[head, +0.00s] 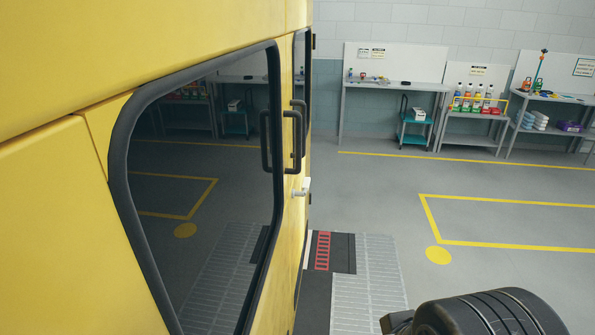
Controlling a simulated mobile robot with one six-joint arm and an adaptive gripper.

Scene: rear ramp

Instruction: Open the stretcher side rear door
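The yellow rear of a vehicle fills the left, seen at a steep angle. A yellow door panel (230,38) with a large dark, black-framed window (165,185) is nearest. Beyond it is a narrow strip of another yellow panel with a dark window (299,70). Black vertical grab bars (296,140) stand by the far edge of the near window. A small pale lever handle (301,192) sticks out below them. The panels look closed. I cannot tell which one is the stretcher side door. My gripper is not in view; a black ribbed part, likely my arm, shows at bottom right.
A grey metal ramp (368,285) lies beside the doors, with a red-marked dark strip (323,251). Yellow floor lines (510,202) and open grey floor lie right. Workbenches (395,85), bottles (474,97) and a teal cart (413,127) stand along the back wall.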

